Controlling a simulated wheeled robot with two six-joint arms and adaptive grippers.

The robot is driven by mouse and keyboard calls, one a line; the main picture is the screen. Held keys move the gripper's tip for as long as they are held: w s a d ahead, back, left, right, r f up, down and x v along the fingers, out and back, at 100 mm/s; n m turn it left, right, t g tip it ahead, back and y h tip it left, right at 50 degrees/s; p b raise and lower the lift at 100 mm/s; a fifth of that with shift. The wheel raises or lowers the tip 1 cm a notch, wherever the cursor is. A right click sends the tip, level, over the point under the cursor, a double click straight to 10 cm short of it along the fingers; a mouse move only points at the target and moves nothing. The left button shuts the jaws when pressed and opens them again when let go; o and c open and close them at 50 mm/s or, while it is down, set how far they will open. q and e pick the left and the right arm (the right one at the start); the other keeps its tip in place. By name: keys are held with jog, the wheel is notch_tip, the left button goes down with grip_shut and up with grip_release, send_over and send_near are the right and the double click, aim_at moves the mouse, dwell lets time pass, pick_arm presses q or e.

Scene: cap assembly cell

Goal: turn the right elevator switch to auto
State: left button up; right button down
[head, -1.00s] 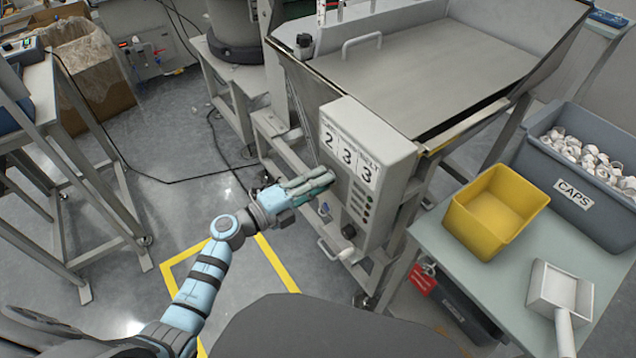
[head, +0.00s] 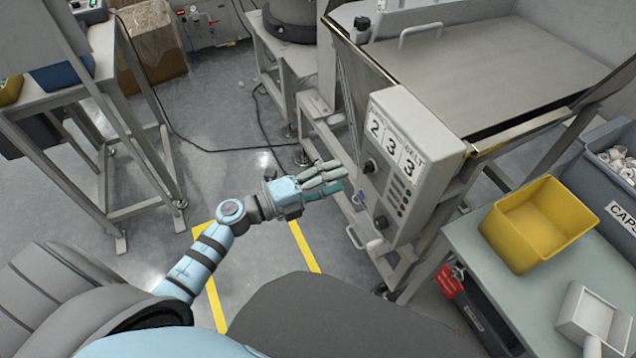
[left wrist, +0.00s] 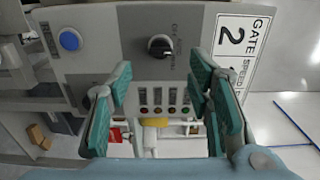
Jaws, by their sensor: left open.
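The grey control box (head: 432,150) stands at the hopper's front-left corner, with number labels 2, 3, 3 on top. The knob's lettering is too small to read surely. My right gripper is out of view.
A row of small coloured buttons (left wrist: 165,110) sits on the panel. A bent handle (head: 357,238) sticks out below the box. A yellow bin (head: 540,222) and a white scoop (head: 592,318) are on the table at right. Open floor lies left of the box.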

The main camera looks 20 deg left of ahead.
pick_arm(q)
jog(key=v, duration=0.5)
jog(key=shift+s+a, duration=0.25)
jog(key=shift+s, duration=0.05)
